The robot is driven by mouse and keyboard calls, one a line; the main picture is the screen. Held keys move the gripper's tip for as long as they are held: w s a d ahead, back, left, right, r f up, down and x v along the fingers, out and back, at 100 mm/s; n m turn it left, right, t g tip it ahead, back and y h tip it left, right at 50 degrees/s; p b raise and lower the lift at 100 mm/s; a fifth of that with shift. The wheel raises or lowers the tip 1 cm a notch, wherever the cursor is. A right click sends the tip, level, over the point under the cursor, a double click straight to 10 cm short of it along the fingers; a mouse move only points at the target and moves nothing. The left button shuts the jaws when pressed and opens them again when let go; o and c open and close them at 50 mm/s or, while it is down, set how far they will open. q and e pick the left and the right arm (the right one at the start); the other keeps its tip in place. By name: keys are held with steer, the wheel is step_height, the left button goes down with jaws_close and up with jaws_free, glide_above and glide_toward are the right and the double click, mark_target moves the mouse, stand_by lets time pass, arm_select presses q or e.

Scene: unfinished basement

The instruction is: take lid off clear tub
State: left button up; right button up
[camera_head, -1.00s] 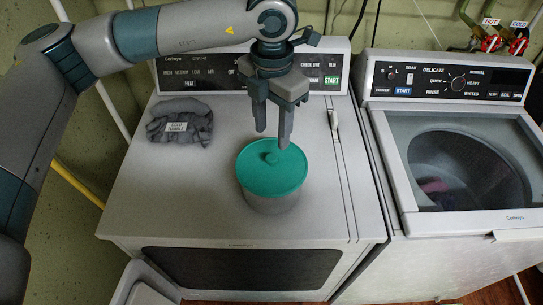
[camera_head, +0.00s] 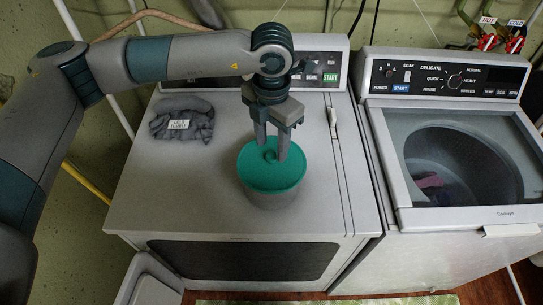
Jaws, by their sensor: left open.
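The tub (camera_head: 270,199) is a grey, round container standing upright on top of the dryer. Its teal lid (camera_head: 272,177) is on it, with a round knob (camera_head: 271,157) near the middle. My left gripper (camera_head: 271,158) points down over the lid, its two fingers apart on either side of the knob. The fingertips are at about the knob's height; I cannot tell whether they touch it. My right gripper does not show.
The dryer top (camera_head: 200,205) has free room around the tub. An open washer (camera_head: 455,165) with some cloth inside stands to the right. A control panel rises behind.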

mark_target(271, 155)
arm_select(q)
steer(key=shift+f+p, duration=0.25)
steer(key=shift+p, duration=0.1)
steer(key=shift+f+p, duration=0.4)
steer(key=shift+f, duration=0.9)
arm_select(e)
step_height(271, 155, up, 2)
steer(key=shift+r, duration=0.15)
arm_select(q)
steer(key=shift+c, duration=0.4)
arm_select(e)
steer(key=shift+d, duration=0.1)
arm_select(q)
steer(key=c, duration=1)
